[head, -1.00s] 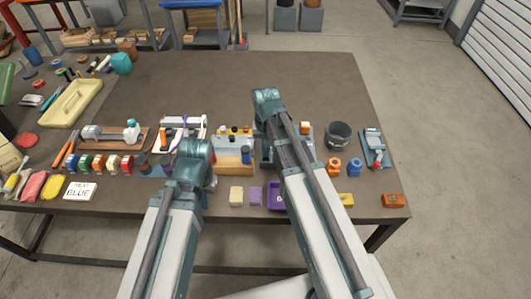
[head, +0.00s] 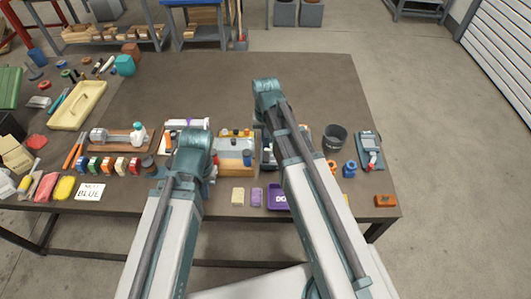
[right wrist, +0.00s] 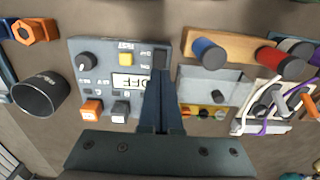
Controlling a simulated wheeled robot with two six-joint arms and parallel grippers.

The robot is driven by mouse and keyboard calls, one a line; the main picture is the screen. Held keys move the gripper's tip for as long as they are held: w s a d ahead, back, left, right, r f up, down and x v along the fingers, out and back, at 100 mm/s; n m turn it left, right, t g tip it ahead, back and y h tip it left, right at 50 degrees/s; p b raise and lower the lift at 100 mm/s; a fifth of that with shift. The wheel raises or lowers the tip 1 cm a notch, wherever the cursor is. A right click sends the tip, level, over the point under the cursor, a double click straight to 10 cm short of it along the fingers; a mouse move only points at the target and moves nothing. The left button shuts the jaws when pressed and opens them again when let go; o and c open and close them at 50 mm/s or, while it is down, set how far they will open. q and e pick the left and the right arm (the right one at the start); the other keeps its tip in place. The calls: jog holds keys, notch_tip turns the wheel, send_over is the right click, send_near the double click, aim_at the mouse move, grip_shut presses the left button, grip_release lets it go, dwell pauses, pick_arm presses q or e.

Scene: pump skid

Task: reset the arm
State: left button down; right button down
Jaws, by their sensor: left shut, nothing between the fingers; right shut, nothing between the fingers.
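My right gripper (right wrist: 159,80) is shut and empty in the right wrist view. Its dark fingers reach across the right edge of a grey control box (right wrist: 100,68), in front of it; I cannot tell whether they touch. The box has a knob, a yellow button, an orange switch, a grey switch and a display that seems to read OFF. In the head view my right arm (head: 298,155) extends over the table and hides its gripper and most of that box. My left arm (head: 180,190) is bent over the table's front part, and its fingers are hidden behind it.
The table (head: 230,85) is clear at the back. A dark bucket (head: 335,137) and a blue-grey device (head: 370,148) stand at right. A purple tray (head: 278,197) and small blocks lie near the front edge. A yellow tray (head: 78,105) and many small parts crowd the left.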

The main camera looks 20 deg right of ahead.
jog(key=s+a+n+h, duration=0.1)
jog(key=s+a+n, duration=0.6)
jog(key=s+a, duration=0.3)
jog(key=s, duration=0.4)
jog(key=shift+s+a, duration=0.15)
jog(key=shift+a, duration=0.1)
